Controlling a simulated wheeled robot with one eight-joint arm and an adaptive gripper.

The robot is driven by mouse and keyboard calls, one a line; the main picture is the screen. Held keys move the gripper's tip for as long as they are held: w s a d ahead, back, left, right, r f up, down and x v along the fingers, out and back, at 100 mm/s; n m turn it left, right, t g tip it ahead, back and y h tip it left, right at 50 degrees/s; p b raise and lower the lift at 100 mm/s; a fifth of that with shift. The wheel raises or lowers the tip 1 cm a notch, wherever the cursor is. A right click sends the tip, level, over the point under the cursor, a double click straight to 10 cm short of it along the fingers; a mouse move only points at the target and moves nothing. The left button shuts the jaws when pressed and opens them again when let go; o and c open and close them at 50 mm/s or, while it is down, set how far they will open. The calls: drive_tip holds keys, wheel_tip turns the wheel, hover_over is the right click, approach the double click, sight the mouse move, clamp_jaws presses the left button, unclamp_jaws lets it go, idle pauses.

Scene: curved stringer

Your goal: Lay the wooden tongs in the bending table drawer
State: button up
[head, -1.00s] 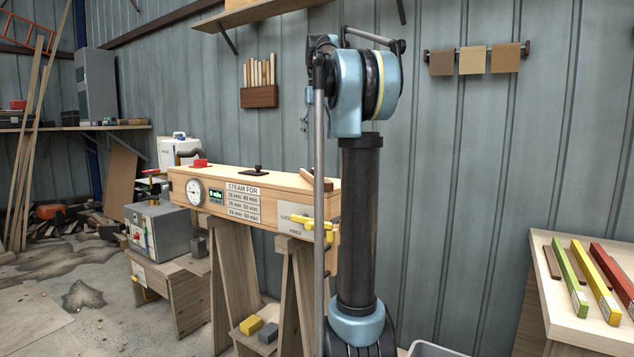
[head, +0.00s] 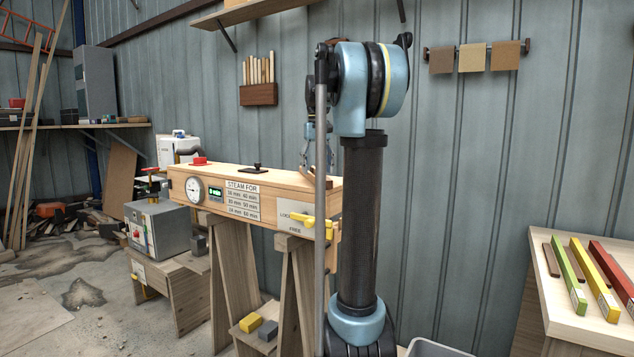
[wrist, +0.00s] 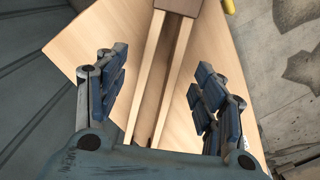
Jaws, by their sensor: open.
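The wooden tongs (wrist: 176,75) lie on the pale wooden top of the steam box (wrist: 100,48). In the wrist view they show as two pale arms joined by a brown block at the top. My gripper (wrist: 159,85) is open above them, with one blue-padded finger on each side of the arms and apart from them. In the head view my gripper (head: 316,160) hangs just over the right end of the steam box (head: 222,180), partly behind my own arm. The tongs are mostly hidden there. I cannot make out the bending table drawer in either view.
A pale table (head: 560,300) with coloured strips is at the right.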

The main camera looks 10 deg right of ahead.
drive_tip(key=shift+f, duration=1.25)
drive_tip(key=shift+c, duration=0.6)
drive_tip(key=c, duration=1.3)
drive_tip(key=shift+o, duration=0.2)
wheel_tip(320, 180, up, 10)
